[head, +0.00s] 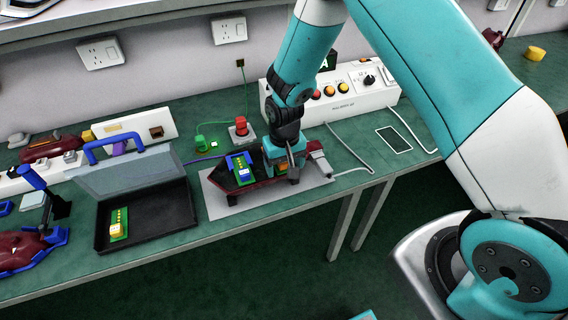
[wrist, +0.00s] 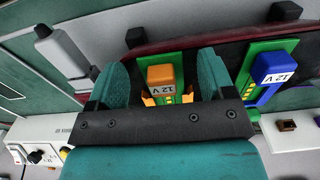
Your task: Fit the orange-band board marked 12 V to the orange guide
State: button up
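The orange-band board marked 12 V (wrist: 162,79) lies in the dark red lamp housing (head: 224,184), its green base showing beyond the orange block. Parts of the orange guide (wrist: 146,99) show on both sides of its near end in the wrist view; I cannot tell how fully it is seated. My gripper (wrist: 160,75) is over the board, a finger on each side, with gaps between fingers and block. In the head view my gripper (head: 283,172) hides most of the board. A blue-band board marked 12 V (wrist: 275,70) sits in the blue guide (wrist: 266,96), to the right in the wrist view.
The housing rests on a grey mat (head: 213,205). An open black case (head: 170,213) holds a green board with a yellow block (head: 117,229). A white control box (head: 349,98) stands behind the arm; a red button (head: 241,125) stands behind the mat.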

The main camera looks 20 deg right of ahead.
notch_tip(320, 180, up, 18)
jog(key=b, duration=0.1)
jog(key=shift+f+b, duration=0.25)
jog(key=shift+b, duration=0.05)
dwell(1.4)
